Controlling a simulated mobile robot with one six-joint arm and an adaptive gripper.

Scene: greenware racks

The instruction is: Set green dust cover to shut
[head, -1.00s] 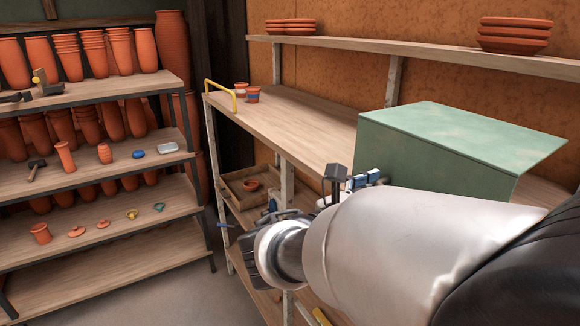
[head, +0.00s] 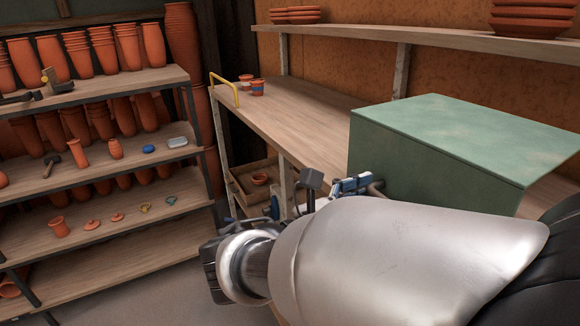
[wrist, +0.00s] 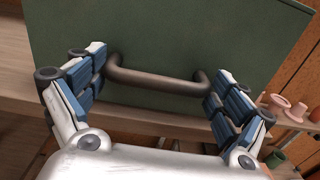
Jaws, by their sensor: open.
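The green dust cover (head: 440,140) is a box-like hood with a flat, pale green top, standing on the wooden bench at the right of the head view. In the wrist view its green face (wrist: 190,35) fills the upper picture, with a dark bar handle (wrist: 152,78) across it. My gripper (wrist: 155,73) is open, with one blue-padded finger near each end of the handle and the bar between them. I cannot tell whether the fingers touch it. In the head view my arm hides the cover's lower front and most of the gripper.
The wooden bench (head: 280,115) is clear left of the cover, except for two small pots (head: 257,88) near a yellow handle (head: 225,88). A shelf (head: 460,50) with stacked saucers runs above. A rack (head: 110,160) of terracotta pots and tools stands left.

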